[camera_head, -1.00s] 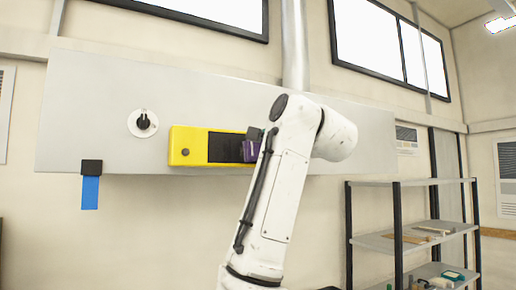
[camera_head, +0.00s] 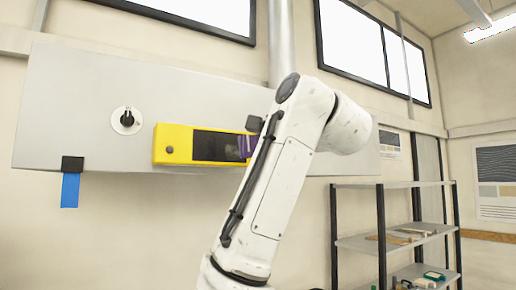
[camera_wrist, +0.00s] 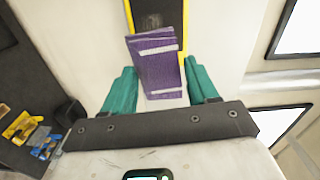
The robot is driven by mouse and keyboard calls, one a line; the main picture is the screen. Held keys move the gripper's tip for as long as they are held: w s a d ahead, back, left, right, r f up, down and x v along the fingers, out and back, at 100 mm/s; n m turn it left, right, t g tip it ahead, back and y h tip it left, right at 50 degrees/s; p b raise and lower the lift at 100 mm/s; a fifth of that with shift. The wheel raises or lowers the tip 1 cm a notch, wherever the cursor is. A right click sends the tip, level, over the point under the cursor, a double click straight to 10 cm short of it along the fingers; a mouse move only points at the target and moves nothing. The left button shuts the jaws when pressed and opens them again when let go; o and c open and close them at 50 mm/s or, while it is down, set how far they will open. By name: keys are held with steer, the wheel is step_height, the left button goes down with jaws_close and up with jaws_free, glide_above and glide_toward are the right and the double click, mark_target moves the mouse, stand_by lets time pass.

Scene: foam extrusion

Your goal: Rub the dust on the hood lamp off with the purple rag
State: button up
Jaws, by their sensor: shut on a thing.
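The hood lamp is a yellow housing (camera_head: 173,144) with a dark oblong panel, fixed on the front of the grey hood. The purple rag (camera_wrist: 156,62), with pale stripes, is held between the teal fingers of my gripper (camera_wrist: 160,82). In the head view a sliver of the rag (camera_head: 246,146) shows at the panel's right end; my arm hides the rest of it and the lamp's right end. In the wrist view the rag overlaps the lamp (camera_wrist: 127,10); I cannot tell whether they touch.
A black knob (camera_head: 126,119) is on the hood (camera_head: 75,105) left of the lamp. A blue strip (camera_head: 70,190) hangs from a black clip at the hood's lower left. A shelf rack (camera_head: 382,235) with small items stands at right. Yellow and blue items (camera_wrist: 30,130) lie at left in the wrist view.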

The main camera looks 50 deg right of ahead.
steer(key=shift+s, duration=0.2)
steer(key=v, duration=0.3)
steer(key=shift+b, duration=0.4)
stand_by(0.3)
steer(key=o, duration=0.5)
steer(key=c, duration=0.5)
steer(key=shift+f+p+x, duration=0.25)
steer(key=shift+p+x, duration=0.05)
steer(key=shift+x, duration=0.9)
steer(key=shift+f+p+x, duration=0.25)
steer(key=shift+p+x, duration=0.1)
steer(key=shift+x, duration=0.8)
steer(key=shift+f+p+x, duration=0.25)
steer(key=shift+p+x, duration=0.05)
steer(key=shift+x, duration=0.9)
steer(key=shift+a, duration=0.1)
